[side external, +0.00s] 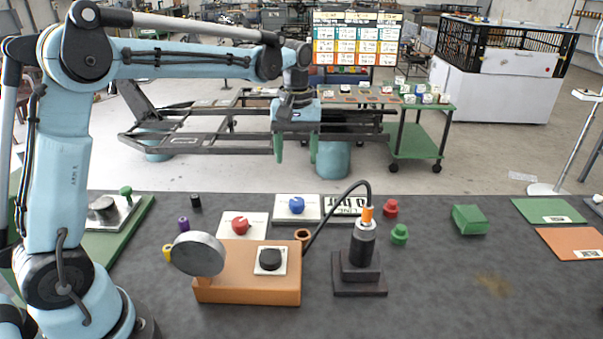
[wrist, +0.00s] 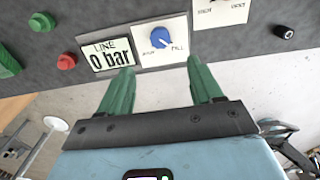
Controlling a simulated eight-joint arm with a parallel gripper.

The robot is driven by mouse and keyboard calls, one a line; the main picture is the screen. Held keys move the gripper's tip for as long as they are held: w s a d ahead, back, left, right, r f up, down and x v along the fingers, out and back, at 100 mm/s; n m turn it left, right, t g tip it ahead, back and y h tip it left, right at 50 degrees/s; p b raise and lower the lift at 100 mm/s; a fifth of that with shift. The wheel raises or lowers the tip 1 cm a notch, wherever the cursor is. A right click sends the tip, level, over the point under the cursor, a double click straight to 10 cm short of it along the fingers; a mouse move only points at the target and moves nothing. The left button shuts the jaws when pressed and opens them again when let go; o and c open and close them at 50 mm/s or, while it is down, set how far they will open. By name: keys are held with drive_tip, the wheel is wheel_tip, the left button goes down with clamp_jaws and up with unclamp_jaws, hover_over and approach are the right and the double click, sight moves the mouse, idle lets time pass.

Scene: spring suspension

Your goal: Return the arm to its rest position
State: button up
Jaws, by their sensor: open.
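My gripper (side external: 295,150) has green fingers. In the side external view it hangs in the air above and beyond the far edge of the dark worktable (side external: 440,270), with nothing between the fingers. In the wrist view my gripper (wrist: 163,88) shows its two fingers spread well apart, and no object is held. The arm reaches out level from the left, with the fingers pointing down. Beyond the fingers in the wrist view are a blue knob (wrist: 162,38) on a white plate and a display (wrist: 109,55) reading "LINE 0 bar".
On the table, an orange block (side external: 245,285) carries a grey disc (side external: 198,254) and a black knob (side external: 270,260). A dark stand (side external: 360,270) holds an orange-tipped cylinder with a cable. A red knob (side external: 240,225), a green block (side external: 468,219) and small pegs lie around.

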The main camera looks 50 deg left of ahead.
drive_tip(key=s+d+m+t, duration=0.2)
drive_tip(key=s+m+t, duration=0.1)
drive_tip(key=s, duration=0.5)
drive_tip(key=s+d+f+m+t, duration=0.1)
drive_tip(key=s+d+m+t, duration=0.1)
drive_tip(key=s+m+t, duration=0.2)
drive_tip(key=s+m, duration=0.2)
drive_tip(key=s, duration=0.2)
drive_tip(key=shift+d+f, duration=0.15)
drive_tip(key=shift+d, duration=0.25)
